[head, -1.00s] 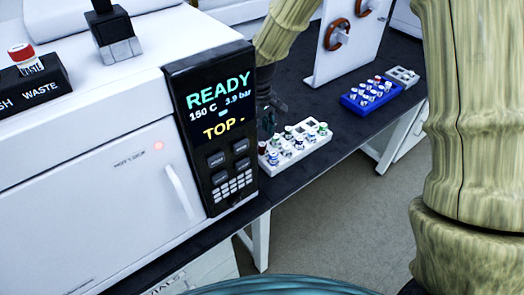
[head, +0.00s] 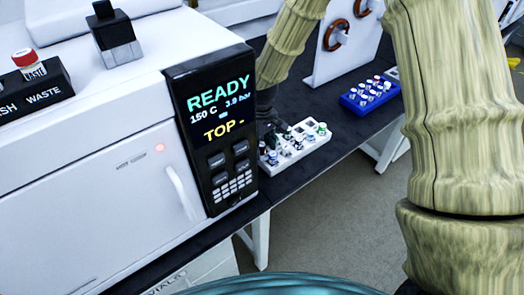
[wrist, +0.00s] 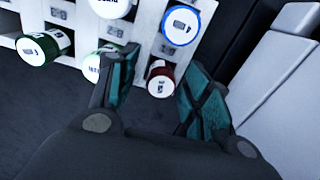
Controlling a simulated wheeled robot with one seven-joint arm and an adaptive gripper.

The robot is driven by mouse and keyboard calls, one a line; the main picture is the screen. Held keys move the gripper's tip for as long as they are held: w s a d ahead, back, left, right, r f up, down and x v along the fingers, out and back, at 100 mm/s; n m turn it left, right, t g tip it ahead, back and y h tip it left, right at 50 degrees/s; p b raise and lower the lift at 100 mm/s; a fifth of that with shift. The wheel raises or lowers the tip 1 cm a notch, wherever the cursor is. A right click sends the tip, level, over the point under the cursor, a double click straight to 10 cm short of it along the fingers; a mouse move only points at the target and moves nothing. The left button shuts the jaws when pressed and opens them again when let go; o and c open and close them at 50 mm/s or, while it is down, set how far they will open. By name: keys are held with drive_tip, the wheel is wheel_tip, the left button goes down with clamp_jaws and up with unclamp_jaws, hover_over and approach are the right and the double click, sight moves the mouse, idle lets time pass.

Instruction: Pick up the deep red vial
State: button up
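The deep red vial (wrist: 160,80) has a white-labelled top and a dark red body. In the wrist view it is at the edge of the white rack (wrist: 150,42), between my two fingers with gaps on both sides. My gripper (wrist: 158,72) is open and empty, with teal pads. I cannot tell how far the fingers reach down beside the vial. In the head view my gripper (head: 275,135) is over the near-left part of the white rack (head: 313,144), where the dark red vial (head: 262,147) is partly hidden.
Green-ringed vials (wrist: 40,48) and a blue-ringed vial (wrist: 181,25) stand close by in the rack. The white instrument with its READY panel (head: 215,115) stands just left of the rack. A blue rack of vials (head: 371,95) sits further right on the dark bench.

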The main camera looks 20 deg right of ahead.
drive_tip(key=c, duration=0.9)
drive_tip(key=shift+r, duration=0.1)
drive_tip(key=shift+c, duration=0.2)
